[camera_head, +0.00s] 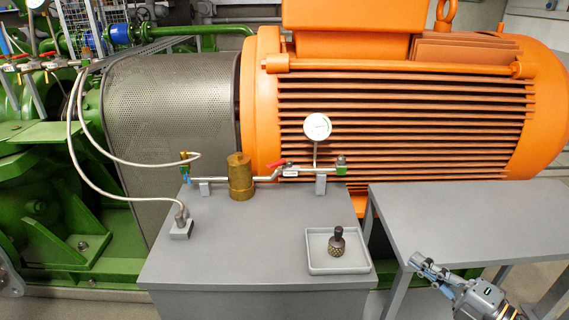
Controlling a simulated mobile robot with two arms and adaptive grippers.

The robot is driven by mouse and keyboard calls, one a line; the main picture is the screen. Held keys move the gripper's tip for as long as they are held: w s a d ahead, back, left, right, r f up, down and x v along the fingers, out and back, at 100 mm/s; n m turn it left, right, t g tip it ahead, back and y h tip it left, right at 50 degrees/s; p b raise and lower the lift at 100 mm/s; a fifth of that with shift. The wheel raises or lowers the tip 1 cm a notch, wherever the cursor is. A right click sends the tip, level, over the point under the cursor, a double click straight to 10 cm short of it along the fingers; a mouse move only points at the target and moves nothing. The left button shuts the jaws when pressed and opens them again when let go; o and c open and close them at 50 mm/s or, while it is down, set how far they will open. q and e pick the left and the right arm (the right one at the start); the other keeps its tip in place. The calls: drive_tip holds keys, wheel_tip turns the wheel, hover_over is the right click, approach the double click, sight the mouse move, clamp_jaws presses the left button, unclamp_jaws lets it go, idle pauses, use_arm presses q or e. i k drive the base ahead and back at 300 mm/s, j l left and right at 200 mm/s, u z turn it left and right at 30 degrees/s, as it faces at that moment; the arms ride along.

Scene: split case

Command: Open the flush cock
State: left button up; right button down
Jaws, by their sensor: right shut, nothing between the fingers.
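A small valve with a red lever (270,152) sits on the thin pipe above the grey cabinet, between the brass cylinder (240,176) and the gauge. The lever is tilted across the pipe line. A smaller cock with a blue handle (187,177) is at the pipe's left end, by a brass fitting. I cannot tell from the picture which of the two is the flush cock. My right gripper (427,267) is at the lower right, beside the cabinet and in front of the grey side table. It is shut and empty, far from both valves. My left gripper is out of view.
The grey cabinet top (265,236) is mostly clear. A square tray (323,268) on it holds a dark knurled piece (336,244). A round gauge (317,127) stands up from the pipe. Pale hoses (108,192) loop at left. The side table (470,215) is bare.

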sight(276, 164)
drive_tip(key=i+j, duration=0.8)
drive_tip(key=j, duration=0.15)
